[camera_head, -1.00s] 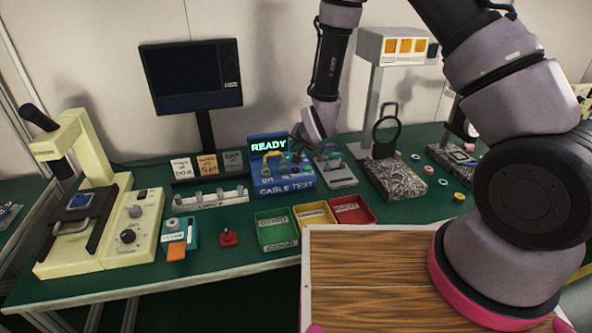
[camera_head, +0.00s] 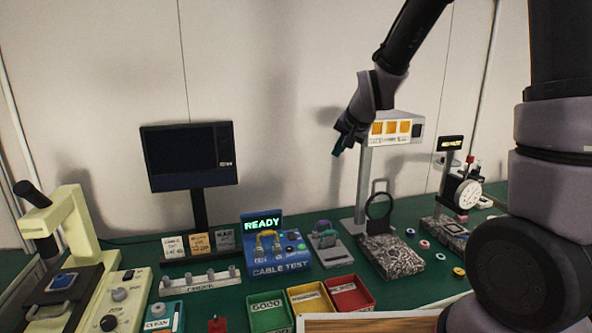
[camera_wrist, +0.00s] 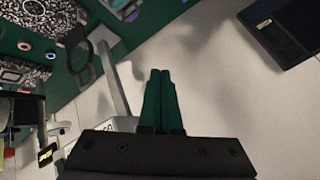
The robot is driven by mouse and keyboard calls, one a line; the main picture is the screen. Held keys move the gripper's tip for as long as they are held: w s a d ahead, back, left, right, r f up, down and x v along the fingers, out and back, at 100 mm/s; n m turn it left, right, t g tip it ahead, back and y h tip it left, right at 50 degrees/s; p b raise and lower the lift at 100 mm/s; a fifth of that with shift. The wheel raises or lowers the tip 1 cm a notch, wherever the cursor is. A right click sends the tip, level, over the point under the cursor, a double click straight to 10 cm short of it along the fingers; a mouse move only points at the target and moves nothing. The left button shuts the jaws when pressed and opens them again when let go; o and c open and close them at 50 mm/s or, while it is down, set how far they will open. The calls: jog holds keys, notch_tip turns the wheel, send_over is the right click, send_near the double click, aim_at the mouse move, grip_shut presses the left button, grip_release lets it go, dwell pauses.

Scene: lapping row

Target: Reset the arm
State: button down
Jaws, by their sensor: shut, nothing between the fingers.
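My gripper (camera_head: 341,143) is raised well above the green bench, in front of the wall and left of the lamp head with orange panels. In the wrist view its two green fingers (camera_wrist: 160,100) lie together with nothing between them. My arm comes down to it from the upper right. The gripper touches nothing that I can see.
The cable test box (camera_head: 278,256) reads READY below my gripper. A dark monitor (camera_head: 188,157) stands left, and the orange-panelled lamp head (camera_head: 395,131) is close on the right. Green (camera_head: 268,318), yellow and red bins line the front. The wall behind is bare.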

jog(key=s+d+r, duration=0.9)
jog(key=s+r, duration=0.1)
jog(key=r, duration=0.1)
jog(key=s+d+r, duration=0.2)
jog(key=s, duration=0.5)
jog(key=s+d+r, duration=0.2)
jog(key=s, duration=0.5)
jog(key=shift+n+g+h, duration=0.3)
